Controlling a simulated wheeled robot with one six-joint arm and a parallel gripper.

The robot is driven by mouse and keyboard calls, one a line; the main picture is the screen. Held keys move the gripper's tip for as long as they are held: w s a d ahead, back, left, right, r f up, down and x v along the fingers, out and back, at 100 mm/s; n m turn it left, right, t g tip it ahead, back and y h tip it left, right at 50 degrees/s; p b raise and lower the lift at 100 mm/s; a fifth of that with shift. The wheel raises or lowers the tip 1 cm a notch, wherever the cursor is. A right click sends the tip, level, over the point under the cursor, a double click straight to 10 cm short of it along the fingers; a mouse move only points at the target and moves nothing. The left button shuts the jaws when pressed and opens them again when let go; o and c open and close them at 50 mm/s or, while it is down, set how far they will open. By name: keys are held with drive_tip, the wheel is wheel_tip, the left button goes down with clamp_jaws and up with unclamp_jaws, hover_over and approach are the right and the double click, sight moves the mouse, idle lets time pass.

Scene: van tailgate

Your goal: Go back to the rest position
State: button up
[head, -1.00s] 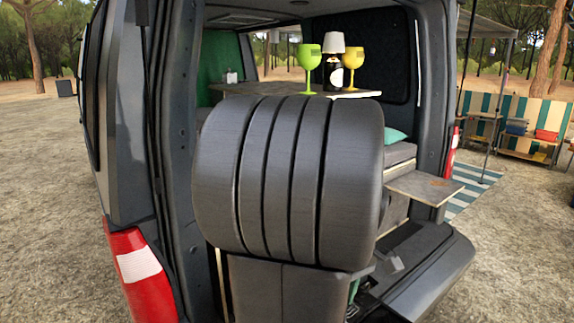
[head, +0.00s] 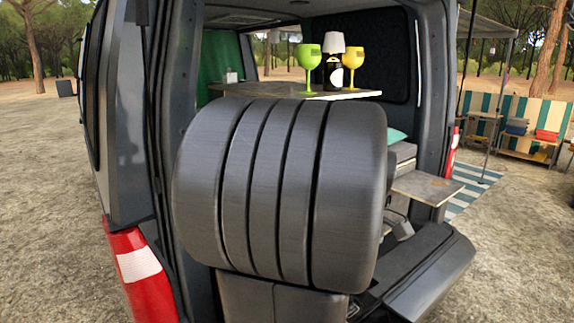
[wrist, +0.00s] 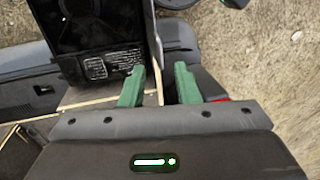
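My gripper (wrist: 160,85) shows in the wrist view as two green fingers. They stand apart with a gap between them, and I see nothing held there. A pale narrow edge shows just beyond the gap. In the head view my own large dark ribbed arm blocks the middle of the van's rear opening and hides the gripper's fingers.
A wooden table (head: 285,91) inside the van bears a green goblet (head: 309,56), a yellow goblet (head: 353,58) and a small lamp (head: 333,70). A small shelf (head: 428,187) juts out at right. A black labelled panel (wrist: 95,35) lies beyond the fingers.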

wheel_tip(320, 180, up, 8)
drive_tip(key=w+d+f, duration=0.1)
wheel_tip(320, 180, down, 21)
drive_tip(key=s+a+b, duration=0.1)
drive_tip(key=a+b, duration=0.1)
drive_tip(key=b, duration=0.4)
drive_tip(key=shift+s, duration=0.35)
drive_tip(key=shift+s+f, duration=0.1)
drive_tip(key=shift+f, duration=0.05)
